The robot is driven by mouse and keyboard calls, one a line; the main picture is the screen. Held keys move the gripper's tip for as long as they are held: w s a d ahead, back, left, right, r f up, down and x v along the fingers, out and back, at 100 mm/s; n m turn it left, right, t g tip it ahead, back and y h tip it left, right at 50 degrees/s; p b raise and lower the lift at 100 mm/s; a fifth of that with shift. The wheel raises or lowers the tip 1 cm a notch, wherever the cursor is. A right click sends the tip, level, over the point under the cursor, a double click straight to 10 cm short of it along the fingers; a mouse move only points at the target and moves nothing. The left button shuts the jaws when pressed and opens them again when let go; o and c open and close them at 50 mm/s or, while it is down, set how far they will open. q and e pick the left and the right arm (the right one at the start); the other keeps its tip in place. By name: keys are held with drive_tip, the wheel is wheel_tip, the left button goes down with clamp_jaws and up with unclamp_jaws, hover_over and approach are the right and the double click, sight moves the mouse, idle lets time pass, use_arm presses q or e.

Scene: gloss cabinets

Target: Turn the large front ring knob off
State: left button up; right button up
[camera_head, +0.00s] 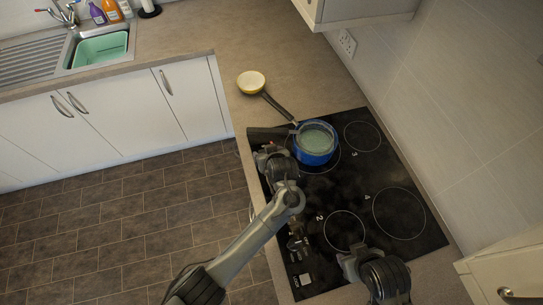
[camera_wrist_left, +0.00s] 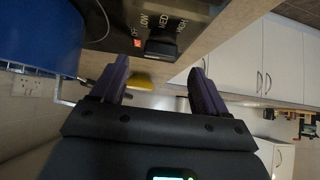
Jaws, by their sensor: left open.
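The black cooktop (camera_head: 400,235) has several numbered rings and a row of controls (camera_head: 297,243) along its left edge. In the left wrist view a dark knob (camera_wrist_left: 161,48) sits beside OFF, LOW, MED and HIGH labels; its exact setting and its ring are unclear. My left gripper (camera_head: 268,157) is at the cooktop's left edge beside the blue pot. In the left wrist view its fingers (camera_wrist_left: 160,85) are apart and empty, a little short of the knob. My right gripper (camera_head: 350,262) is over the cooktop's near end; its fingers are unclear.
The blue pot (camera_head: 316,150) stands on a ring close to my left gripper, its dark handle reaching left. It also shows in the left wrist view (camera_wrist_left: 40,35). A yellow-and-white pan (camera_head: 251,82) lies beyond on the counter. A sink (camera_head: 100,48) is at the far left.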

use_arm(q)
drive_tip(key=p+v, duration=0.1)
drive_tip(key=v, duration=0.5)
use_arm(e)
drive_tip(key=shift+a+r, duration=0.1)
drive_tip(key=shift+r, duration=0.55)
use_arm(q)
drive_tip(key=shift+s+r, duration=0.15)
drive_tip(key=shift+s, duration=0.05)
